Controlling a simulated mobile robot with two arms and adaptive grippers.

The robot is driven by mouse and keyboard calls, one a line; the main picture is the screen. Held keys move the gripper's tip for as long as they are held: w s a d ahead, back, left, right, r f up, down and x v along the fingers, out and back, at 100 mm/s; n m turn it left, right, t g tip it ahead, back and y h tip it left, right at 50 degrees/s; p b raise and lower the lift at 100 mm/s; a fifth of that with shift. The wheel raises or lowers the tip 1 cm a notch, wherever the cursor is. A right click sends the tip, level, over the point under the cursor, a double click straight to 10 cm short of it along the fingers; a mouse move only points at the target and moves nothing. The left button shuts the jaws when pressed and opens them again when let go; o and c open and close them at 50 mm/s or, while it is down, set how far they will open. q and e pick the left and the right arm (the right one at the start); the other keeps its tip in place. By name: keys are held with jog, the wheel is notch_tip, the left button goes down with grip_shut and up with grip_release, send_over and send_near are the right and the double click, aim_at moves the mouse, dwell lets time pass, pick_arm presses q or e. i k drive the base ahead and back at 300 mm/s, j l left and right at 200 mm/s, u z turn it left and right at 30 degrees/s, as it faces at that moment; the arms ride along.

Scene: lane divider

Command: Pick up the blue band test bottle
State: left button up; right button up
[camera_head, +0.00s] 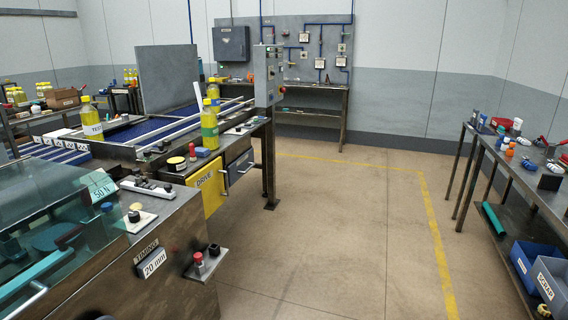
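A bottle of yellow liquid (90,117) with an orange-yellow cap and a pale label reading TEST stands upright by the blue conveyor at the left. I cannot make out a blue band on it for certain. A second yellow bottle (209,128) with a green band stands upright near the right end of the conveyor. A third yellow bottle (213,92) stands just behind it, its lower part partly hidden. Neither of my grippers is in view.
A blue conveyor (165,128) with metal rails and an upright grey panel (167,77) lies beyond the machine with a clear guard (50,215). A cluttered bench (535,190) with blue bins below stands at right. The floor (330,230) between is clear.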

aim_at(213, 91)
jog(key=i+l, duration=0.1)
jog(key=i, duration=1.7)
jog(key=i+u, duration=0.35)
jog(key=i, duration=0.15)
jog(key=i+l+u, duration=0.3)
jog(key=i, duration=0.15)
jog(key=i+l+u, duration=0.35)
jog(key=i, duration=0.15)
jog(key=j+u, duration=0.1)
jog(key=u, duration=0.65)
